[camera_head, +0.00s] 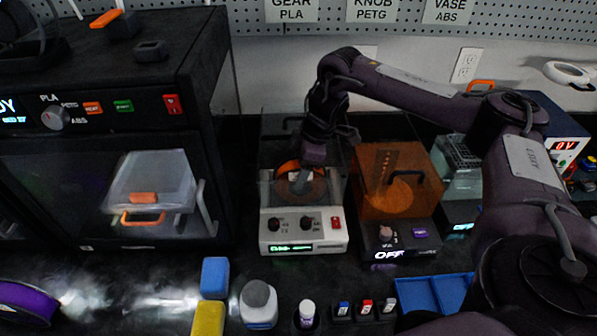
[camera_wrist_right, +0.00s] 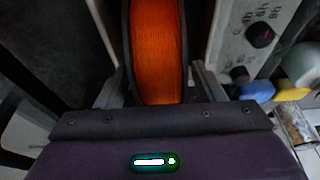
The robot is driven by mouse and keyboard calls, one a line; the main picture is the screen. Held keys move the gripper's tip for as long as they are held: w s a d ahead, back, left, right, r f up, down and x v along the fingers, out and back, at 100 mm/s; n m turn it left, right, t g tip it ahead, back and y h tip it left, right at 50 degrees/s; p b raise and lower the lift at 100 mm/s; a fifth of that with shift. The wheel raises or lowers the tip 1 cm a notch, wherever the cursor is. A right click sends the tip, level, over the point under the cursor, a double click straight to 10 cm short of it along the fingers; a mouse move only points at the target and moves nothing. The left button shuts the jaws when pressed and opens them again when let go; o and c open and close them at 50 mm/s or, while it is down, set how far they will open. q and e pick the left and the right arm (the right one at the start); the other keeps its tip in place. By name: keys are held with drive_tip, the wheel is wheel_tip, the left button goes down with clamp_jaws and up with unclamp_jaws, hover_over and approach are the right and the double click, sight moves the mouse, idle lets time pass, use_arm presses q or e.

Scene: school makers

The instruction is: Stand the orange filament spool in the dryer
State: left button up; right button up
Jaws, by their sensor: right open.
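The orange filament spool (camera_head: 289,167) stands on edge in the open top of the dryer (camera_head: 304,238), the white-fronted box with two dark knobs. My right gripper (camera_head: 303,182) is over the spool from above and hides part of it. In the right wrist view the orange spool (camera_wrist_right: 157,55) is upright between the two fingers of my right gripper (camera_wrist_right: 158,85), which are apart. I cannot tell how far down the spool sits. The dryer's knob panel (camera_wrist_right: 232,45) is right of it. My left gripper is not in view.
An orange-tinted box (camera_head: 385,205) stands close right of the dryer. A large dark printer (camera_head: 100,150) is at left. A blue block (camera_head: 215,277), a yellow block (camera_head: 207,319) and a grey-capped jar (camera_head: 258,305) are in front. A purple spool (camera_head: 28,303) lies at front left.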

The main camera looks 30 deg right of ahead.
drive_tip(key=v, duration=0.4)
drive_tip(key=p+v, duration=0.3)
drive_tip(key=v, duration=0.3)
drive_tip(key=shift+s+r+p, duration=0.15)
drive_tip(key=shift+r+p, duration=0.2)
drive_tip(key=shift+r, duration=0.05)
